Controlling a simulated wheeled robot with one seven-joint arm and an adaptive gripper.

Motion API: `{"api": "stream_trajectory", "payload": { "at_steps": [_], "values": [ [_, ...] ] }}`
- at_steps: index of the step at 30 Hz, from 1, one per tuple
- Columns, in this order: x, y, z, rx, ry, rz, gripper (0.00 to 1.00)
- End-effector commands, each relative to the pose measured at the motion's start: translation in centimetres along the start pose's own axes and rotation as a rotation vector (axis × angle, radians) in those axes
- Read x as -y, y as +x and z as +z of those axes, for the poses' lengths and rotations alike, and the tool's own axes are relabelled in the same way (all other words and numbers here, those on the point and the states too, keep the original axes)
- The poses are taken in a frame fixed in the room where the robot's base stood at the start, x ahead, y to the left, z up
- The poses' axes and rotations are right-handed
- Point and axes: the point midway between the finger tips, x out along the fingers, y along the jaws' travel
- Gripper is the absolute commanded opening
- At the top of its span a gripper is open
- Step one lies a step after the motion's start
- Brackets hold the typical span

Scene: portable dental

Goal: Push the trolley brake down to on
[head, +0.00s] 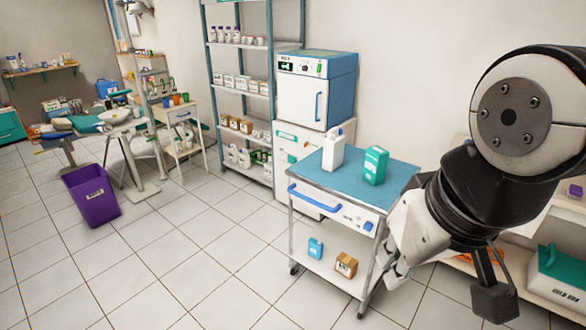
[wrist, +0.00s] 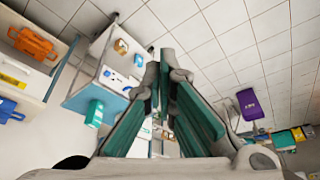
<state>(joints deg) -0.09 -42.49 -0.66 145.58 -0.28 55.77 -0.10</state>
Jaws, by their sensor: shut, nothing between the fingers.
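The trolley (head: 340,258) stands at centre right in the head view, with a blue top, a white front panel and a lower shelf. A small blue lever (head: 368,226) sits at the right end of the front panel, beside a printed label; I take it for the brake. Its exact tilt is too small to tell. My gripper (head: 392,276) is low beside the trolley's right front leg, partly hidden by my arm. In the wrist view my gripper (wrist: 164,66) is shut and empty, fingertips together. The trolley's front panel (wrist: 116,80) shows left of the fingers there.
A white bottle (head: 333,149) and a teal box (head: 376,165) stand on the trolley top. A blue handle (head: 318,198) runs along its front. A purple bin (head: 91,195) stands left. A wall bench (head: 555,290) is at right. The floor before the trolley is clear.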

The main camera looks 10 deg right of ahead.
Motion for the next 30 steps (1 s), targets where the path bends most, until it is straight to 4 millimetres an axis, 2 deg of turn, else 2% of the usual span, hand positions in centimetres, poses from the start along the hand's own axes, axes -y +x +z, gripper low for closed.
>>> {"api": "stream_trajectory", "payload": {
  "at_steps": [5,10,16,23,27,30],
  "values": [
    [0.8,3.6,-3.4,-0.006,0.066,-0.072,0.0],
    [1.5,10.3,-9.1,-0.028,0.218,-0.151,0.0],
    [0.5,19.6,-15.1,-0.071,0.427,-0.15,0.0],
    [-3.2,31.1,-19.7,-0.159,0.636,-0.018,0.0],
    [-6.6,37.5,-21.4,-0.246,0.723,0.115,0.0],
    [-9.5,41.5,-22.3,-0.329,0.76,0.226,0.0]
  ]
}}
